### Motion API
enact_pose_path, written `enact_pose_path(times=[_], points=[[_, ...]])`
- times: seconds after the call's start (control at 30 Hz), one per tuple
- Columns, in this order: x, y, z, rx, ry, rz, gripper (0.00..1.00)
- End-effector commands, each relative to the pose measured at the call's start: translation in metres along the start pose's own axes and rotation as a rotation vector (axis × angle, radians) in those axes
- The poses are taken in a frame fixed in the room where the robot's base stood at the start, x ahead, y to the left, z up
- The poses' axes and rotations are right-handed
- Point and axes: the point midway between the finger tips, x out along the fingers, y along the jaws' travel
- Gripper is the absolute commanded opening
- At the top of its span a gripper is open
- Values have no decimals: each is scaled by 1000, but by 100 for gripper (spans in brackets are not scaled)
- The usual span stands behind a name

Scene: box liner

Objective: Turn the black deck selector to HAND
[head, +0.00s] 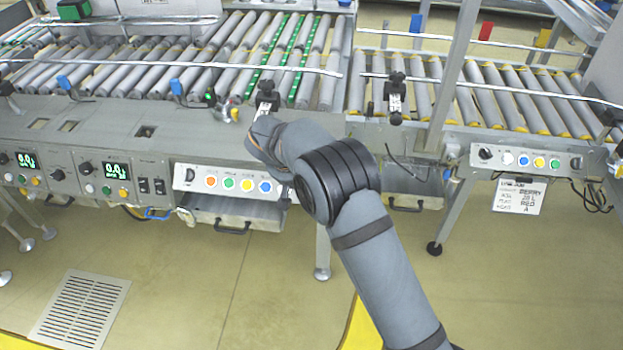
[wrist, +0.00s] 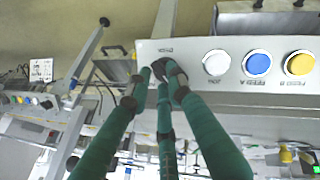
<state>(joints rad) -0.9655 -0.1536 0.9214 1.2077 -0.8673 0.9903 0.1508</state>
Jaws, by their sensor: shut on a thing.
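The black deck selector (wrist: 161,67) is a small dark knob at the left end of a light grey control panel (wrist: 200,48) in the wrist view. Small upside-down lettering stands beside it. My gripper (wrist: 164,73), with green fingers and dark tips, is shut on this knob. The fingertips cover most of the knob, so I cannot tell which way its pointer faces. In the head view my grey arm hides the panel's right end, the selector and my gripper. The panel's left part (head: 200,186) shows there under the conveyor.
White (wrist: 216,62), blue (wrist: 257,63) and yellow (wrist: 299,63) buttons sit beside the knob in the wrist view. Another black knob (head: 190,174) is at the panel's left end. A similar panel (head: 520,165) stands right, above a hanging sign (head: 518,197). Open floor lies in front.

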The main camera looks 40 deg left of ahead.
Motion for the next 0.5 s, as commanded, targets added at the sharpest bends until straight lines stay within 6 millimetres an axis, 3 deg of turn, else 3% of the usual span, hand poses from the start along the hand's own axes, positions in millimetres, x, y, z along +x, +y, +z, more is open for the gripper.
enact_pose_path(times=[0.03, 0.5], points=[[1, -10, 8, -28, -23, -2, 0], [3, -10, 8, -126, -21, 32, 0]])
